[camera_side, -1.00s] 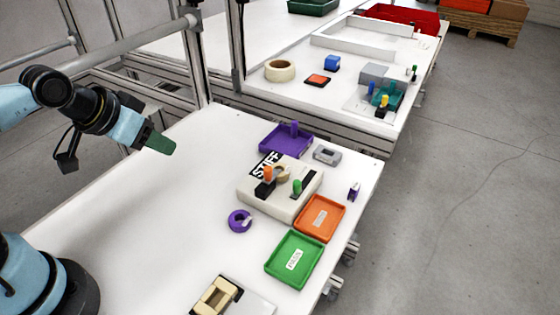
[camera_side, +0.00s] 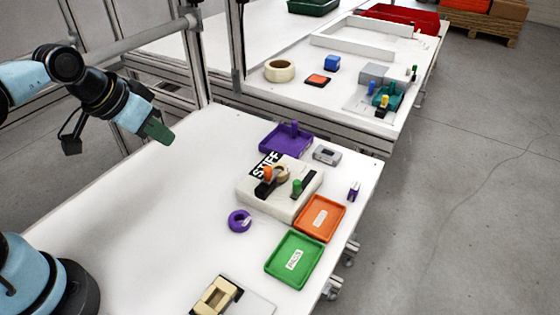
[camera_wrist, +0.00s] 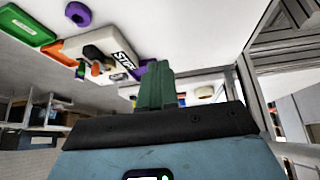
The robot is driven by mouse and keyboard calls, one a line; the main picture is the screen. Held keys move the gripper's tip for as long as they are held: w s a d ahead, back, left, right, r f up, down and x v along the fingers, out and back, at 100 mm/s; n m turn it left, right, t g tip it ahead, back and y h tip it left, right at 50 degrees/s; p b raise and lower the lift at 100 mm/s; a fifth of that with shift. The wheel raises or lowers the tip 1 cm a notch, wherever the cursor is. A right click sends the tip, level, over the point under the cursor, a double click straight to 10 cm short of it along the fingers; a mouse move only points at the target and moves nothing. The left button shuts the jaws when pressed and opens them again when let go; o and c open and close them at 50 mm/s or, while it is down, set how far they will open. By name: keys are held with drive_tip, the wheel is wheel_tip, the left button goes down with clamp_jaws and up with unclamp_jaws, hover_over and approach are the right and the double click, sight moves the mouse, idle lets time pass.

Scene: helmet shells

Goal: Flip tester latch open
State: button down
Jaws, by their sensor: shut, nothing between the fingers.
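The tester (camera_side: 285,205) is a cream box with a black-and-white STIFF label, in the middle of the near table. On it are a black latch-like lever (camera_side: 264,189) with an orange end (camera_side: 267,174), a tan ring (camera_side: 282,173) and a green knob (camera_side: 297,186). The lever appears low and tilted, though its exact angle is hard to tell. My gripper (camera_side: 160,134) has green fingers, shut and empty, raised above the table well left of the tester. In the wrist view the shut fingers (camera_wrist: 157,86) partly cover the scene; the tester (camera_wrist: 112,42) shows beyond them at upper left.
A purple tray (camera_side: 270,141) and a grey block (camera_side: 327,154) sit behind the tester. Orange (camera_side: 334,228) and green (camera_side: 312,262) trays lie to its right and front. A purple ring (camera_side: 239,221) lies in front. The table's left part is clear.

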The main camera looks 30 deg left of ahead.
drive_tip(key=w+d+m+g+h, duration=0.3)
drive_tip(key=w+m+g+h, duration=0.3)
drive_tip(key=w, duration=0.7)
drive_tip(key=shift+d+r+m+h, duration=0.35)
drive_tip(key=shift+r+m+h, duration=0.1)
drive_tip(key=shift+m, duration=0.45)
hover_over(258, 179)
drive_tip(key=w+a, duration=0.1)
wheel_tip(258, 179, down, 8)
drive_tip(key=shift+s+d, duration=0.45)
drive_tip(key=shift+d, duration=0.1)
